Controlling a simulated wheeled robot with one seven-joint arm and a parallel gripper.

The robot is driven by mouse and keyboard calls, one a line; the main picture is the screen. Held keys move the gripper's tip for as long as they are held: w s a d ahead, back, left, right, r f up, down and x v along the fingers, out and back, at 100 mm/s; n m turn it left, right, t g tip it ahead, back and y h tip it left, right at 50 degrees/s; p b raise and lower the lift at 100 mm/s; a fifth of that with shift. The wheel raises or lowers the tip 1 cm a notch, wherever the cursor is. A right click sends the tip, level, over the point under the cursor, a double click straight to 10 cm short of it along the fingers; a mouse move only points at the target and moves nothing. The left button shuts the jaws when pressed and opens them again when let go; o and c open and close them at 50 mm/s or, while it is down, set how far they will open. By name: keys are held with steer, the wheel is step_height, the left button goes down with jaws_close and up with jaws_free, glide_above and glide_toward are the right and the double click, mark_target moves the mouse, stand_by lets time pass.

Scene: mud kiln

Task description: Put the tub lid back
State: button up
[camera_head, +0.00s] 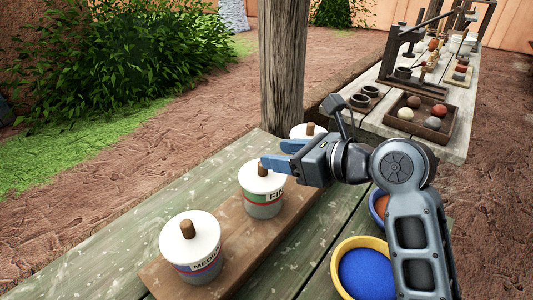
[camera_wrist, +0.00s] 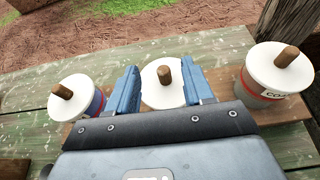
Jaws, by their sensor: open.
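Three tubs stand in a row on a brown board (camera_head: 238,233), each with a white, wooden-knobbed lid on top. The tub marked MEDIUM (camera_head: 200,270) is nearest, the FINE tub (camera_head: 263,205) is in the middle, and the third tub's lid (camera_head: 308,131) is partly hidden by my arm. My gripper (camera_head: 281,154) is open and empty at the middle tub's lid (camera_head: 254,179). In the wrist view, my blue fingers (camera_wrist: 160,72) appear on either side of that lid's knob (camera_wrist: 163,76). The right tub (camera_wrist: 262,97) has a red-banded label.
A wooden post (camera_head: 283,70) rises behind the row. A yellow bowl of blue powder (camera_head: 366,274) and a blue bowl with orange contents (camera_head: 379,207) stand right, by my arm. A tray of balls (camera_head: 433,133) sits on another table. The green table's left side is clear.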

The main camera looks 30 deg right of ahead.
steer(key=v, duration=0.6)
steer(key=shift+s, duration=0.15)
steer(key=s+f+n+h, duration=0.1)
steer(key=s+f+n, duration=0.3)
steer(key=s, duration=0.1)
steer(key=s+f+n+h, duration=0.2)
steer(key=s+f+n, duration=0.2)
steer(key=s+n, duration=0.1)
steer(key=s+f+n+t+h, duration=0.1)
steer(key=s+f+n, duration=0.3)
steer(key=s+n, duration=0.1)
steer(key=shift+a+f+h, duration=0.2)
steer(key=shift+f+h, duration=0.2)
steer(key=s+a+r+n, duration=0.1)
steer(key=s+n, duration=0.7)
steer(key=s+a+r+n+t, duration=0.1)
steer(key=s+a+r+n, duration=0.1)
steer(key=s+n, duration=0.6)
steer(key=shift+s+a+r+n, duration=0.25)
steer(key=shift+a+n, duration=0.1)
steer(key=shift+n, duration=0.45)
